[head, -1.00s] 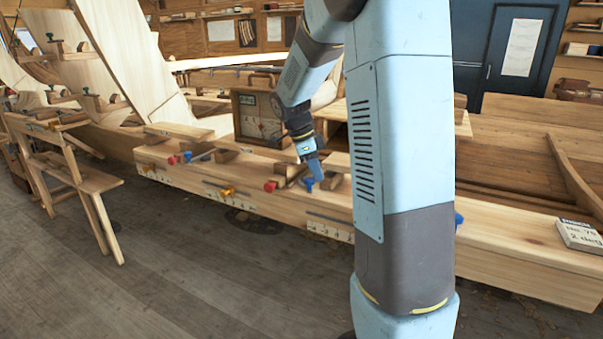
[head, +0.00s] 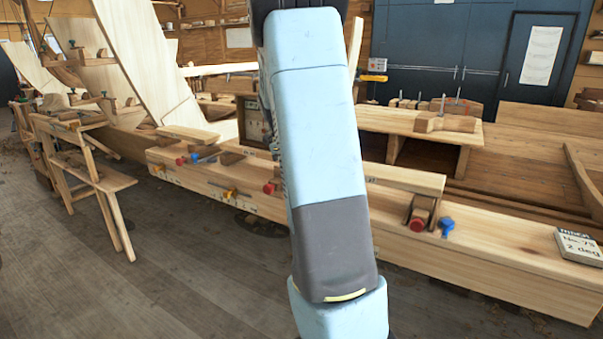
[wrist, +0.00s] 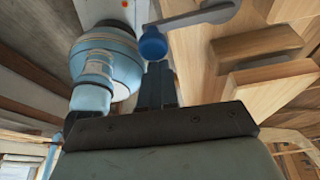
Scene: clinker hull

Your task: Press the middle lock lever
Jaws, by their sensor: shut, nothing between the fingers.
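In the wrist view, a blue round knob (wrist: 152,45) sits on the end of a grey lever (wrist: 195,18), beside a wooden block. My gripper (wrist: 158,68) is shut and empty, its fingertips right by this knob; I cannot tell whether they touch. In the head view my arm hides my gripper and the middle blue knob; the middle red knob (head: 269,188) shows just left of the arm. The left lever's blue knob (head: 188,157) is on the far part of the beam. The right lever's blue knob (head: 447,227) stands beside a red one (head: 417,224).
The levers are along a long wooden beam (head: 500,277), with a yellow-handled part (head: 230,192) on its front face. A lettered block (head: 578,245) rests at its right end. A trestle (head: 95,185) stands at left. The floor (head: 170,270) in front is open.

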